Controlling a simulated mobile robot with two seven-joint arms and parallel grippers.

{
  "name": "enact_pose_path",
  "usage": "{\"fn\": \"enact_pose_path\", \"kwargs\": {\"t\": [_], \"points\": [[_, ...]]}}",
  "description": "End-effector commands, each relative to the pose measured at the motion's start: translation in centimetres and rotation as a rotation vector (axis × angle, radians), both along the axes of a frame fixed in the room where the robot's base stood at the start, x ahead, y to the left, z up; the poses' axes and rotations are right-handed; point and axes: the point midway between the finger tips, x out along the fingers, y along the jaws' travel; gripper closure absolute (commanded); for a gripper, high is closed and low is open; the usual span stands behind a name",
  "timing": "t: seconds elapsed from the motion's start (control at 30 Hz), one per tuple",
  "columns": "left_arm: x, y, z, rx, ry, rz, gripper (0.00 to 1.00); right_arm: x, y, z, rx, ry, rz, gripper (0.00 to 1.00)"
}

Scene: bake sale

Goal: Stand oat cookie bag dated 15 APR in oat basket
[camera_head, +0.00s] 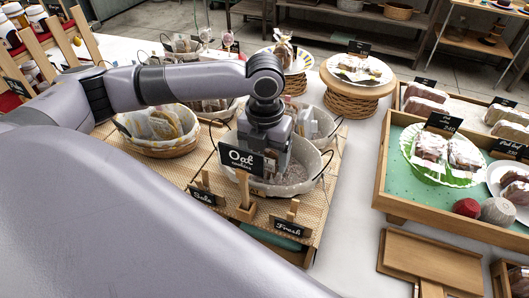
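The oat basket (312,181) is a round, cloth-lined basket on a woven mat, behind a black "Oat cookies" sign (243,159). My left gripper (279,168) reaches down into this basket, just behind the sign. The sign and the gripper's own body hide its fingertips, so I cannot tell whether it is open, shut or holding a bag. No cookie bag with a readable 15 APR date shows. My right gripper is out of view.
A lined basket (158,148) stands left of the oat basket, and others with clear bags stand behind. Small "Sale" (206,197) and "Fresh" (290,228) signs stand in front. A wooden tray (383,165) of cakes is at right. White tabletop between is clear.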

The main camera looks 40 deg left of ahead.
Motion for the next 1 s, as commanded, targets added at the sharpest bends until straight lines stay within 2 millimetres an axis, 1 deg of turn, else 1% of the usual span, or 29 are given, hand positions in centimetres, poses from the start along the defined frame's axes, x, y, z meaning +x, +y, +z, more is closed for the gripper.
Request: {"fn": "enact_pose_path", "kwargs": {"t": [0.33,0.37,0.4,0.67,1.0], "points": [[0.0,0.0,-0.5,0.001,-0.001,0.0,0.36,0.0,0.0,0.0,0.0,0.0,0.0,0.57],[0.0,0.0,-0.5,0.0,-0.001,-0.001,0.11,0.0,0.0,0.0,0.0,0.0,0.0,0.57],[0.0,0.0,-0.5,0.0,-0.001,0.0,0.0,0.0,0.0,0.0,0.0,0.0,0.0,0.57],[0.0,0.0,-0.3,0.0,-0.001,0.0,0.0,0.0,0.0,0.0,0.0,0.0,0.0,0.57],[0.1,0.0,2.9,0.0,-0.003,0.0,0.0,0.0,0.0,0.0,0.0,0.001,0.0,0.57]]}}
